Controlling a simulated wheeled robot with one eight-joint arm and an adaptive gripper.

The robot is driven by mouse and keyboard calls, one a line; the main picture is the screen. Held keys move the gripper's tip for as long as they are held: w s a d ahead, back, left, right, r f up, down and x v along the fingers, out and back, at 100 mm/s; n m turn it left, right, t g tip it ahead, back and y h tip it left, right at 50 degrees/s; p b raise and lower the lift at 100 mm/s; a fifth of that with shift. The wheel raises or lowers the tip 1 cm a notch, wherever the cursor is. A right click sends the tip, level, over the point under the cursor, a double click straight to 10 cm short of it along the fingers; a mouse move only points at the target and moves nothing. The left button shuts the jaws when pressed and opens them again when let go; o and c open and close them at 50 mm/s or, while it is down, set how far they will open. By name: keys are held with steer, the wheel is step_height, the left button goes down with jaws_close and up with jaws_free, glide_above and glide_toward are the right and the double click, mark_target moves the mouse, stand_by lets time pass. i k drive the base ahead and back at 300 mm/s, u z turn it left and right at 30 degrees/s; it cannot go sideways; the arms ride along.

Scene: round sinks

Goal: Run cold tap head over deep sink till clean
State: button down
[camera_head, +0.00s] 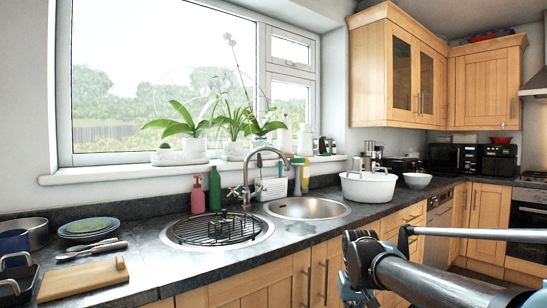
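A tall arched metal tap (246,172) stands at the back of the counter between two round sinks. Its spout end (286,163) points to the right, towards the right sink. Two cross-shaped handles (235,191) sit low on the tap; I cannot tell which is cold. No running water is visible. The left sink (262,238) has a dark wire rack (215,230) across it. The right sink (307,208) is an open steel bowl. I cannot tell which is deeper. My arm crosses the lower right, but no gripper fingers show.
A red bottle (197,196) and a green bottle (214,188) stand behind the left sink. A white tub (367,188) stands right of the right sink. Plates (88,229) and a wooden board (83,279) lie at left. Potted plants (232,151) line the sill.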

mark_target(259, 190)
steer(key=z, duration=0.25)
steer(key=k, duration=0.5)
steer(key=z, duration=0.55)
steer(key=k, duration=0.8)
steer(key=z, duration=0.35)
steer(key=i, duration=0.9)
steer(key=u, duration=0.85)
steer(key=i, duration=1)
steer(key=u, duration=0.15)
